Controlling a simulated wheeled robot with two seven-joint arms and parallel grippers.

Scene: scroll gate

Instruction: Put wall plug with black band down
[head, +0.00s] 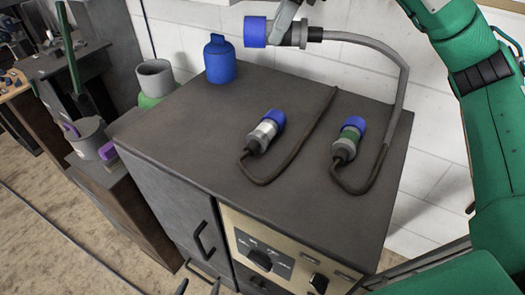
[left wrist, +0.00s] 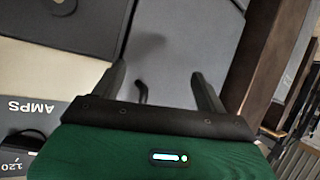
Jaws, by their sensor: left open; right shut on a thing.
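My right gripper (head: 288,22) is shut on a plug with a blue head (head: 255,32), held sideways above the back of the dark cabinet top (head: 190,130). The fingers hide part of its body, so its band colour is not clear; a dark ring shows at its cable end. A plug with a white band (head: 265,131) and a plug with a green band (head: 349,138) lie on the cabinet top, apart from each other. My left gripper (head: 200,288) is open and empty, low in front of the cabinet; the left wrist view shows its spread fingers (left wrist: 160,88).
A grey cable (head: 402,90) hangs from the held plug down the right side, seeming to reach the green-banded plug. A dark cable (head: 308,135) runs from the white-banded plug. A blue bottle-shaped thing (head: 220,60) stands at the back left. The left cabinet top is clear.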

